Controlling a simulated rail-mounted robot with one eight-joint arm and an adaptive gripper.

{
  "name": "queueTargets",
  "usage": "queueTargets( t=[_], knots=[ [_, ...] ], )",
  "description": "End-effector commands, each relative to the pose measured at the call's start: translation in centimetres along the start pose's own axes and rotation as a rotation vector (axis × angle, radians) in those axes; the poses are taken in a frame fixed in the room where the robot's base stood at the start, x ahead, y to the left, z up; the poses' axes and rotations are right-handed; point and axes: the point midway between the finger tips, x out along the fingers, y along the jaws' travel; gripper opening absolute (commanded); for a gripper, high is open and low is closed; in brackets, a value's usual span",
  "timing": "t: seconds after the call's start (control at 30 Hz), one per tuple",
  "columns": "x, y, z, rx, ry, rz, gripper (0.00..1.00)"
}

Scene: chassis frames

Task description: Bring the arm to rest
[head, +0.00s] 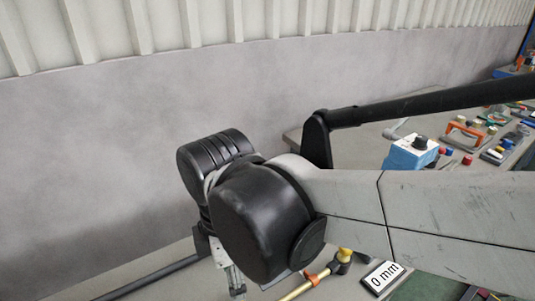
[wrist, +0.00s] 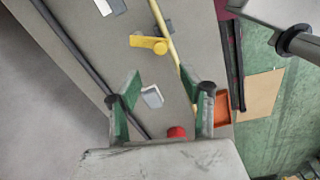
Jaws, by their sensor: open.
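My gripper (wrist: 160,82) shows in the wrist view with its two green-sided fingers spread wide apart. Nothing is held between them. A small white block (wrist: 152,97) appears in the gap, on the grey surface below, and a red round piece (wrist: 177,132) shows near the gripper's base. In the head view my arm (head: 340,200) reaches in from the right to a large black joint. The gripper hangs below that joint and is mostly hidden; only a slim grey part shows under it.
A yellow-handled tool (head: 325,275) and a "0 mm" label (head: 383,277) lie below the arm. An orange tray (wrist: 223,108) is right of the fingers. A plain wall (head: 90,150) stands behind.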

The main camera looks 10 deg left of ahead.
Motion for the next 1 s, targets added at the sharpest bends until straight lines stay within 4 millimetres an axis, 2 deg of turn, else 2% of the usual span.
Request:
queueTargets(
  t=[0.23,0.37,0.47,0.67,1.0],
  knots=[
    [0.0,0.0,0.1,0.005,0.001,0.001,0.41],
    [-0.2,0.2,1.5,0.083,0.009,0.023,0.41],
    [-0.5,0.4,4.1,0.233,0.028,0.065,0.41],
    [-1.1,0.3,10.8,0.645,0.087,0.183,0.41],
    [-1.8,-2.2,21.4,1.339,0.221,0.397,0.41]
  ],
)
